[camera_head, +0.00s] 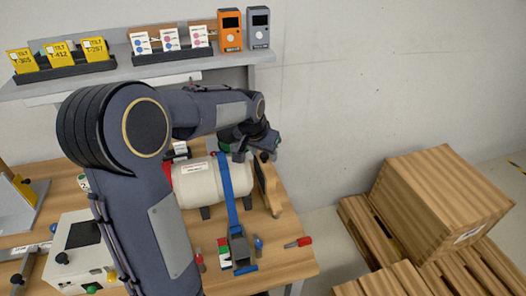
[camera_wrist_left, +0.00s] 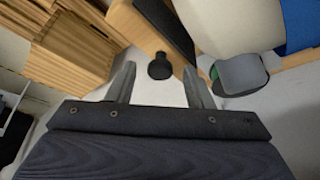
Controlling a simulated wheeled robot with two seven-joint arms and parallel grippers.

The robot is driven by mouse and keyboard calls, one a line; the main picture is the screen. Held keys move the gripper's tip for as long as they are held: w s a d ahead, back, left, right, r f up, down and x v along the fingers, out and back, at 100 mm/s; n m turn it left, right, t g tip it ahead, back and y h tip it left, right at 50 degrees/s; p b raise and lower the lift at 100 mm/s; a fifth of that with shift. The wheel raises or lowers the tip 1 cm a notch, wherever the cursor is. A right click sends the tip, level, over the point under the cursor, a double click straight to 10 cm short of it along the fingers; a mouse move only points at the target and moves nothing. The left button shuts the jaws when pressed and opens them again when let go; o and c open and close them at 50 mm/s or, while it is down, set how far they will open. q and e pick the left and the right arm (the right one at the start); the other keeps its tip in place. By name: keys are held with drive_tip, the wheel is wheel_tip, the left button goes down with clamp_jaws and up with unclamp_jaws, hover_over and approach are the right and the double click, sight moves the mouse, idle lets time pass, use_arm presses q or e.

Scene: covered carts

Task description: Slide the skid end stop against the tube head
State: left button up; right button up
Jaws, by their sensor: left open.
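A white tube (camera_head: 200,183) lies on its side on the wooden bench, with a blue strap (camera_head: 229,190) over it. The wooden end stop (camera_head: 272,190) with a dark pad stands beside the tube's right end. In the left wrist view I see the end stop's black pad (camera_wrist_left: 168,28), a black knob (camera_wrist_left: 160,67) and the white tube (camera_wrist_left: 228,22). My left gripper (camera_head: 256,152) is over the far end of the stop. In the wrist view its open fingers (camera_wrist_left: 159,76) have the knob between their tips; contact cannot be told. My right gripper is not in view.
A strap ratchet (camera_head: 239,246) and a red-handled tool (camera_head: 298,242) lie at the bench front. A white control box (camera_head: 78,250) stands left. A shelf (camera_head: 130,70) with cards and meters runs behind. A wooden crate (camera_head: 440,205) on pallets stands right, beyond open floor.

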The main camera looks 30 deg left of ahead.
use_arm(q)
drive_tip(key=v, duration=0.7)
drive_tip(key=shift+r+b, duration=0.3)
drive_tip(key=shift+r, duration=0.1)
drive_tip(key=shift+s, duration=0.15)
